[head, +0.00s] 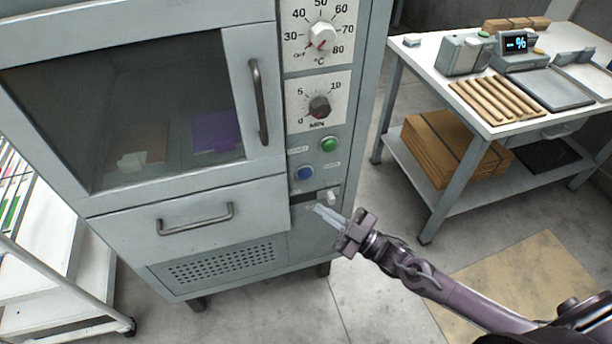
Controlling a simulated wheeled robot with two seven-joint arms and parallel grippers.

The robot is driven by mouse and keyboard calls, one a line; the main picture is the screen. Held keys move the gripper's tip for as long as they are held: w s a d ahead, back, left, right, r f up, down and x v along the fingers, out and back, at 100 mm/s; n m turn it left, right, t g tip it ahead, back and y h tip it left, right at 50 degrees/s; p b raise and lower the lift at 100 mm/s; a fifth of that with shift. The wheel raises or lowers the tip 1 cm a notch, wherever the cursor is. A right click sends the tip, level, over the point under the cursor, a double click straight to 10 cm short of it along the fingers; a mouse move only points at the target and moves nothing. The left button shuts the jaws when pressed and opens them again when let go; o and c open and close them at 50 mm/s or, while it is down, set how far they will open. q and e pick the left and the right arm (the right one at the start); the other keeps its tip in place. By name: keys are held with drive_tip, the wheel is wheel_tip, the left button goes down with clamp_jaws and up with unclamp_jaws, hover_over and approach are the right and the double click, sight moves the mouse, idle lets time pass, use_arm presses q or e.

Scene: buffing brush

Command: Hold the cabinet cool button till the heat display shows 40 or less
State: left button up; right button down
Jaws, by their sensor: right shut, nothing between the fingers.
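The grey cabinet (185,195) stands at left centre with its door shut. On its control panel, a temperature dial (322,37) marked in °C sits above a timer dial (319,106) marked MIN. Below are a green button (329,144) and a blue button (305,173), each with a small label too blurred to read. No lit heat display with a readable number shows on the cabinet. My right gripper (317,208) is shut and empty, its fingertips just below the blue button; contact with the panel cannot be told. My left gripper is out of view.
A white cart (70,290) is at left. Floor between cabinet and table is clear.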

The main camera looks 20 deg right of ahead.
sight(301, 175)
drive_tip(key=w+b, duration=0.4)
drive_tip(key=w, duration=0.3)
drive_tip(key=shift+w+a, duration=0.15)
drive_tip(key=shift+w, duration=0.15)
idle(1.8)
drive_tip(key=shift+w+b, duration=0.3)
drive_tip(key=shift+w, duration=0.15)
drive_tip(key=shift+w+b, duration=0.4)
drive_tip(key=shift+w, duration=0.05)
idle(4.3)
